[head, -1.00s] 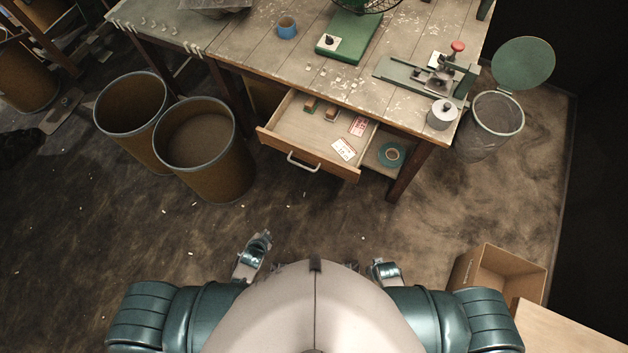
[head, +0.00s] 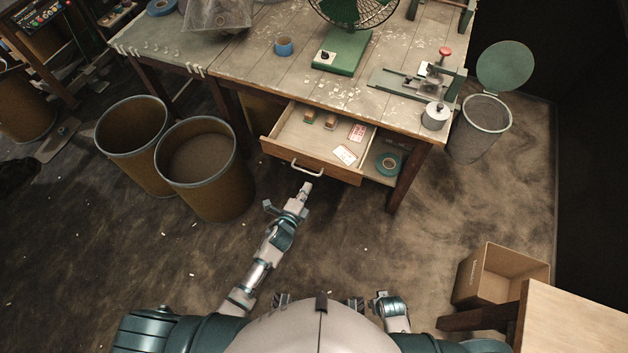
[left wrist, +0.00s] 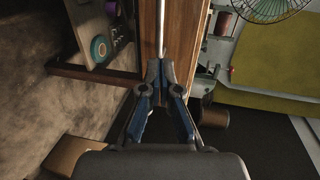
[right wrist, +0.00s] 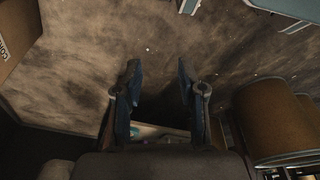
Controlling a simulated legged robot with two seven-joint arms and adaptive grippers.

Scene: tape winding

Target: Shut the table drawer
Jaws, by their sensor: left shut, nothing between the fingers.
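The table drawer (head: 285,153) is pulled out under the tabletop, with its wooden front and pale handle (head: 308,171) towards me. Inside lie small brown blocks and red-and-white cards. My left gripper (head: 306,188) is shut and empty, just in front of the handle. In the left wrist view its fingertips (left wrist: 160,64) point along the handle bar (left wrist: 160,30) and wooden drawer front (left wrist: 182,40); I cannot tell whether they touch. My right gripper (right wrist: 158,68) is open and empty in the right wrist view, facing the floor, away from the drawer.
Two brown drums (head: 203,170) stand left of the drawer. A cardboard box (head: 500,275) stands at lower right. Floor before the drawer is otherwise clear.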

